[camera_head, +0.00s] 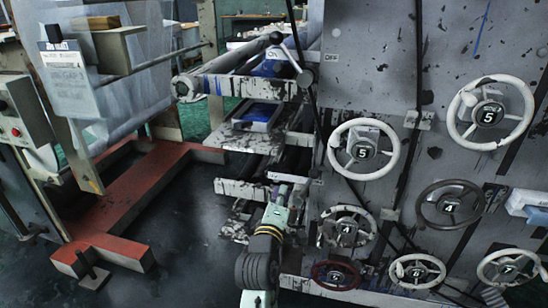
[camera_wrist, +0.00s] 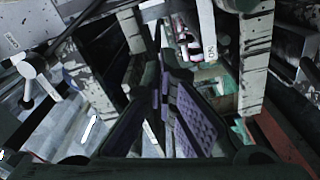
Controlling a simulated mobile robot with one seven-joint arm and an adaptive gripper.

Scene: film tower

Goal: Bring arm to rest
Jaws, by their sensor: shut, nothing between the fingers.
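My gripper (camera_wrist: 165,88) is in the middle of the wrist view, its dark fingers with purple-grey pads shut and nothing held between them. In the head view my arm (camera_head: 273,220) rises from the bottom centre, in pale green with dark ringed joints. Its end reaches up beside the machine's rollers and the left edge of the handwheel panel. The fingertips are hard to make out there against the dark machine parts.
A grey panel (camera_head: 350,85) with several numbered handwheels (camera_head: 363,149) stands close on the right. A lever with black knobs (camera_head: 288,50) juts out above my arm. A red floor frame (camera_head: 125,205) lies left. Dark floor (camera_head: 185,245) between it and my arm is clear.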

